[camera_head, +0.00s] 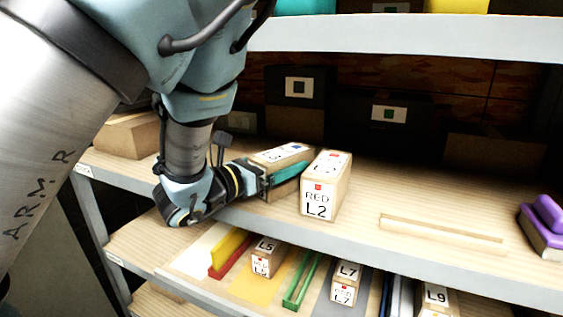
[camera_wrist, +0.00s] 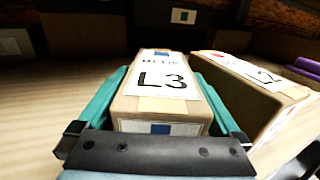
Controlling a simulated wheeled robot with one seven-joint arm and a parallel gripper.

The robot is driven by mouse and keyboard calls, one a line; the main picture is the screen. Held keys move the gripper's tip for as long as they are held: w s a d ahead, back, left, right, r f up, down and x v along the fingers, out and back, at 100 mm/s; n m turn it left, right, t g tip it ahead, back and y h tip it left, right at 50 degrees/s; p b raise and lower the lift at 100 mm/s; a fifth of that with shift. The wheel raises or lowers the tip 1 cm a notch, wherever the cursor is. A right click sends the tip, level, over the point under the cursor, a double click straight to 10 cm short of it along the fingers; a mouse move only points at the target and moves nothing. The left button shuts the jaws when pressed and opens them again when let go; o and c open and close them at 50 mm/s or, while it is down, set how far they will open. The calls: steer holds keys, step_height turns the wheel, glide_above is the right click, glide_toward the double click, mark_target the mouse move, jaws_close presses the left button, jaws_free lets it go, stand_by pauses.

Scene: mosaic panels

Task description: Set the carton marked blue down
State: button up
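The carton marked blue (camera_head: 282,154) is a tan box with a white label and a small blue square. In the wrist view its top reads L3 (camera_wrist: 162,80). My gripper (camera_head: 287,176) has its teal fingers along both sides of this carton and looks shut on it. The gripper also shows in the wrist view (camera_wrist: 160,105). The carton is at the front part of the upper wooden shelf (camera_head: 400,195), just left of the carton marked RED L2 (camera_head: 318,200). I cannot tell whether its underside touches the shelf.
A low wooden strip (camera_head: 440,233) and a purple object (camera_head: 543,225) lie to the right on the shelf. Dark boxes stand behind, and a brown box (camera_head: 128,135) at the left. A lower shelf holds several small cartons (camera_head: 264,258) and coloured rails.

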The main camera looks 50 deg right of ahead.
steer(key=shift+a+r, duration=0.1)
steer(key=shift+a, duration=0.05)
steer(key=a+b, duration=0.1)
steer(key=a, duration=0.2)
steer(key=w+a+b, duration=0.1)
steer(key=a+b, duration=0.1)
steer(key=a, duration=0.1)
steer(key=a+b, duration=0.2)
steer(key=a, duration=0.1)
steer(key=shift+w+a+f, duration=0.2)
steer(key=shift+w+a, duration=0.05)
steer(key=shift+a, duration=0.15)
steer(key=shift+w+a+r+b, duration=0.15)
steer(key=shift+a+b, duration=0.75)
steer(key=shift+b, duration=0.3)
